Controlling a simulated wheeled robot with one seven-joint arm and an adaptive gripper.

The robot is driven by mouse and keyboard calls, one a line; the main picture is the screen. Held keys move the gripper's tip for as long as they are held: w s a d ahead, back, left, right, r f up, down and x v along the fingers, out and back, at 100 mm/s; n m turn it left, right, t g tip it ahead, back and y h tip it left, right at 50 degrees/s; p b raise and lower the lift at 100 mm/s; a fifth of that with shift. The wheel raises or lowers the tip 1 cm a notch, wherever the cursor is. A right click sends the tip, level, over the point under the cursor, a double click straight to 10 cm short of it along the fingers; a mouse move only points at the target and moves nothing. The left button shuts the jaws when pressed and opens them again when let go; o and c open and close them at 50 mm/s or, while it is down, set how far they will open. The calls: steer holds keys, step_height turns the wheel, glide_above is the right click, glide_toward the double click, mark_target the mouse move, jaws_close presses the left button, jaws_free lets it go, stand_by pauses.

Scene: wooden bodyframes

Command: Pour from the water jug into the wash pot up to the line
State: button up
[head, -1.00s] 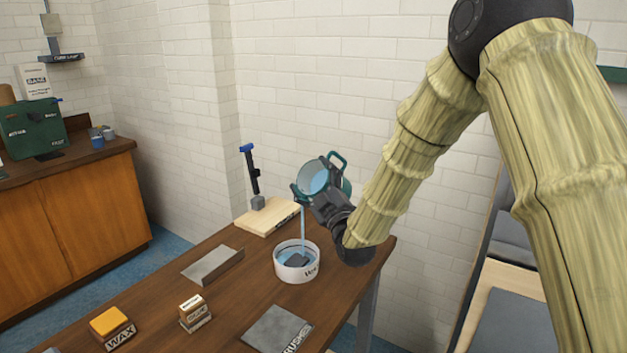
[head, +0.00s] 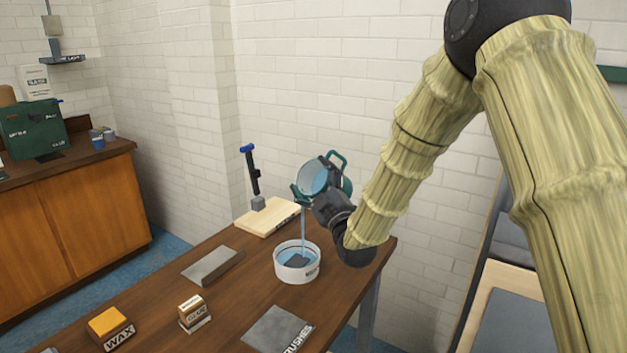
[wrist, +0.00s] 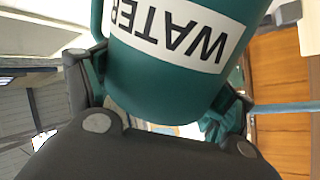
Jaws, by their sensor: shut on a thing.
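The teal water jug (head: 345,186) is tilted over the wash pot, its light blue inside facing me in the head view. A thin blue stream runs from its lip down into the white wash pot (head: 297,272), which holds some blue water and a dark object. The fill line cannot be made out. My gripper (head: 318,196) is shut on the jug, above and to the right of the pot. In the wrist view the jug (wrist: 165,90), with its upside-down WATER label, sits between my fingers.
A pale wooden board (head: 262,220) with an upright blue-topped tool (head: 253,170) stands behind the pot.

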steer(key=shift+s+a+n+y+b, duration=0.2)
steer(key=shift+n+y+b, duration=0.2)
steer(key=shift+n+b, duration=0.35)
steer(key=shift+s+a+n+y+b, duration=0.15)
steer(key=shift+n+y+b, duration=0.35)
steer(key=shift+b, duration=0.4)
stand_by(2.4)
